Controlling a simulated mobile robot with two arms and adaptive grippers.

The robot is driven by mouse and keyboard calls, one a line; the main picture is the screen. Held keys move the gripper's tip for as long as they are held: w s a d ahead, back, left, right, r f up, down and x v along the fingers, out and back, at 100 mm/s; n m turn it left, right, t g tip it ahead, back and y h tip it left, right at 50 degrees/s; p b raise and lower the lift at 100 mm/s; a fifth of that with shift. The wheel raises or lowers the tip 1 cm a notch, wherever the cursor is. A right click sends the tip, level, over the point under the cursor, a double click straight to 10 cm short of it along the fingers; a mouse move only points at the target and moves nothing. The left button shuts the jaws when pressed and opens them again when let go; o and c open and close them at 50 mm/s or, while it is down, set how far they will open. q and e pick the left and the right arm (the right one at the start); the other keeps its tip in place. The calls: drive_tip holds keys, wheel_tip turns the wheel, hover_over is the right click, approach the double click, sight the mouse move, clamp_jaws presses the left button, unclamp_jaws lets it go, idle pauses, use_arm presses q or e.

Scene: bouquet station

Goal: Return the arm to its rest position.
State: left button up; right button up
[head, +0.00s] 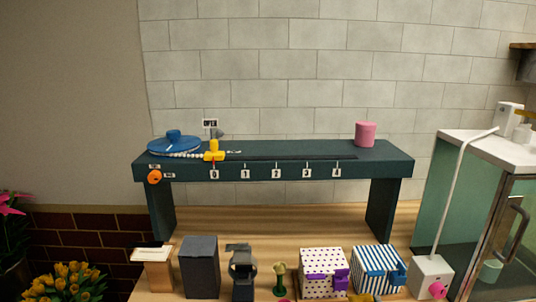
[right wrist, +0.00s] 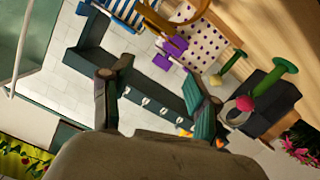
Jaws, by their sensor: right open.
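My right gripper (right wrist: 156,85) shows in the right wrist view with its two fingers spread apart and nothing between them. Behind the fingers lies the dark teal bench with numbered marks (right wrist: 150,103), seen at a tilt. No arm or gripper of mine shows in the head view, and my left gripper is in neither view.
The teal bench (head: 290,172) carries a blue disc (head: 174,145), a yellow slider near mark 0 (head: 214,152) and a pink cylinder (head: 365,134). Below stand a dark block (head: 200,268), a dotted box (head: 322,272) and a striped box (head: 374,268). A glass cabinet (head: 490,220) stands right.

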drive_tip(key=s+d+f+m+g, duration=0.2)
drive_tip(key=s+f+g, duration=1)
drive_tip(key=s+f, duration=0.85)
drive_tip(key=s+f+g, duration=0.2)
drive_tip(key=s+f, duration=0.1)
drive_tip(key=f, duration=2.2)
drive_tip(key=s+d+f+g, duration=0.1)
drive_tip(key=s+d+f, duration=0.1)
drive_tip(key=s+f, duration=1.4)
drive_tip(key=shift+s+d+n, duration=0.35)
drive_tip(key=shift+s+n, duration=0.05)
drive_tip(key=shift+s, duration=0.2)
